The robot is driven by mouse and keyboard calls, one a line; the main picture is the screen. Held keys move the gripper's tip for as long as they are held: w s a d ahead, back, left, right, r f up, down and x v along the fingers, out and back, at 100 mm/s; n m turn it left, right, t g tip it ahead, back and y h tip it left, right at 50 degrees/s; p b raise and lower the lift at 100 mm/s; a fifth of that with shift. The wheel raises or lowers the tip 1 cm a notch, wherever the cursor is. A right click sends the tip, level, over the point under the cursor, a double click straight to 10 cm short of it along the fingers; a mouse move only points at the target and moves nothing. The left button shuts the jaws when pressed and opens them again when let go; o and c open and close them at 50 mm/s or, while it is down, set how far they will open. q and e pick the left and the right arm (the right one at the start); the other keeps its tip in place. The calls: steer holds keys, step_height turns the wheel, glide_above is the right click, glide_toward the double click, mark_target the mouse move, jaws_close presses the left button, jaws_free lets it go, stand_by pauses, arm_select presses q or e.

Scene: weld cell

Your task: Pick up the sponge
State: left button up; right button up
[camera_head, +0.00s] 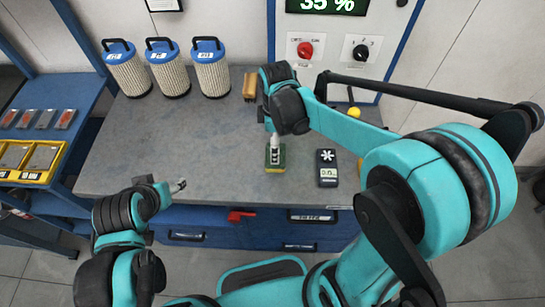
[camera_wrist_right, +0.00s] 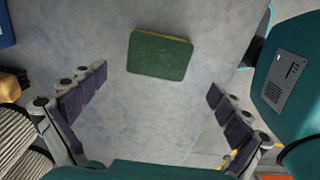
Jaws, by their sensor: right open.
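The sponge (camera_head: 275,164) is a small block, green on top with a yellowish edge, lying flat on the grey workbench top (camera_head: 205,140) near its front. In the right wrist view the sponge (camera_wrist_right: 160,56) lies beyond the fingertips, centred between their lines, with nothing touching it. My right gripper (camera_head: 274,144) points down above the sponge and hides part of it. In the wrist view my right gripper (camera_wrist_right: 158,84) is open and empty, its dark pads wide apart. My left gripper (camera_head: 180,185) is at the bench's front edge, away from the sponge; its fingers are too small to read.
A dark handheld meter (camera_head: 327,168) lies just right of the sponge. Three blue-capped filter cartridges (camera_head: 168,68) stand at the back left, with a tan brush-like block (camera_head: 250,84) beside them. A control panel (camera_head: 335,48) stands behind. The bench left of the sponge is clear.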

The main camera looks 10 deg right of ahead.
step_height(320, 180, down, 6)
steer(key=shift+d+b, duration=0.1)
steer(key=shift+b, duration=0.95)
steer(key=shift+r, duration=0.1)
steer(key=c, duration=0.7)
step_height(320, 180, up, 4)
steer(key=shift+r+p, duration=0.2)
steer(key=shift+p, duration=0.8)
steer(key=s+d+r+p, duration=0.1)
steer(key=s+d+r, duration=0.1)
steer(key=s+d+r+p, duration=0.1)
steer(key=s+d+r, duration=0.1)
steer(key=s+d, duration=0.1)
steer(key=s+d+r+p, duration=0.1)
steer(key=s+d+r, duration=0.1)
steer(key=s+d, duration=0.1)
steer(key=shift+s+r, duration=0.25)
steer(key=shift+r, duration=0.05)
